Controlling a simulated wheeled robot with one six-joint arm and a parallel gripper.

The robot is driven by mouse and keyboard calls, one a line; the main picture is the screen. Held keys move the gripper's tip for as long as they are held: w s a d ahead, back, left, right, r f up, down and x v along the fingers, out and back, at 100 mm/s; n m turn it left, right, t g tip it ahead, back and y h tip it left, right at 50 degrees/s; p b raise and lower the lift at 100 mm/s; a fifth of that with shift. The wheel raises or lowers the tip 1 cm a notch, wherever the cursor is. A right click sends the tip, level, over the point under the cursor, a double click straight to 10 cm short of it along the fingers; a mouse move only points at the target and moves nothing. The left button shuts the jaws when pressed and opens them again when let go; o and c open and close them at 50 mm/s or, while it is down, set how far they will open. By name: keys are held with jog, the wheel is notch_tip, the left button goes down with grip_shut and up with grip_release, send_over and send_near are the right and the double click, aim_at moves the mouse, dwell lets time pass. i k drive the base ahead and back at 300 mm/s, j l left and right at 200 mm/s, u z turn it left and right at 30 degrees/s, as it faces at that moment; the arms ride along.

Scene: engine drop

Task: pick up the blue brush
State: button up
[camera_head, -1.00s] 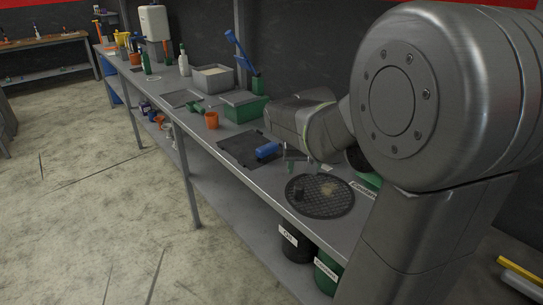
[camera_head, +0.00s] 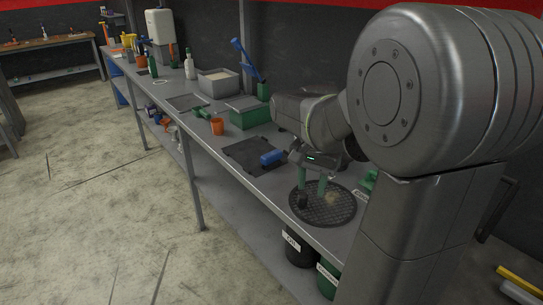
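A blue, long-handled tool that looks like the brush (camera_head: 243,60) stands tilted in a green holder (camera_head: 263,90) at the back of the bench, against the wall. A short blue cylinder-like object (camera_head: 272,158) lies on a dark flat mat (camera_head: 246,152); I cannot tell what it is. My gripper (camera_head: 312,200) points down over a round black perforated mat (camera_head: 335,208). Its two green fingers are apart and nothing shows between them. A small dark object (camera_head: 302,201) is by the left fingertip; I cannot tell if they touch.
A green box (camera_head: 249,119), an orange cup (camera_head: 217,127) and a grey bin (camera_head: 218,90) stand along the bench. Bottles and a white canister (camera_head: 159,27) are farther back. Labelled bins (camera_head: 300,255) are under the bench front. The floor (camera_head: 80,220) at left is open.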

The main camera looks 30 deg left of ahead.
aim_at(270, 161)
jog(key=j, duration=0.4)
jog(key=k+j+z, duration=0.15)
jog(key=j, duration=0.7)
jog(key=i+j+z, duration=0.15)
jog(key=i+j, duration=0.15)
jog(key=i+j+z, duration=0.2)
jog(key=j, duration=0.25)
jog(key=i, duration=0.1)
